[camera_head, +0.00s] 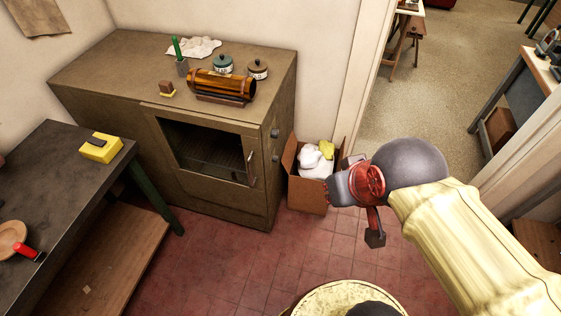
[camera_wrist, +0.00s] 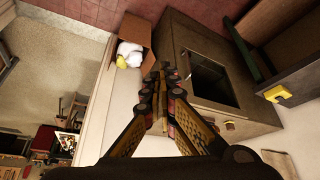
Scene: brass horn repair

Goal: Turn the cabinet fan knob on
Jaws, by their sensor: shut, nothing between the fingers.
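The olive-brown cabinet (camera_head: 215,200) stands against the wall, with a windowed door on its front and a handle at the door's right. Two small dark knobs, an upper one (camera_head: 275,133) and a lower one (camera_head: 276,159), sit on its right side. I cannot tell which is the fan knob or how either is turned. My gripper (camera_head: 339,190) is shut and empty, to the right of the cabinet and apart from the knobs. In the wrist view the shut fingertips (camera_wrist: 160,80) overlap the edge of the cabinet (camera_wrist: 228,62), and the knobs cannot be made out clearly behind them.
A cardboard box (camera_head: 307,196) with white and yellow cloths stands on the floor beside the cabinet's knob side. A dark workbench (camera_head: 60,170) is at left.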

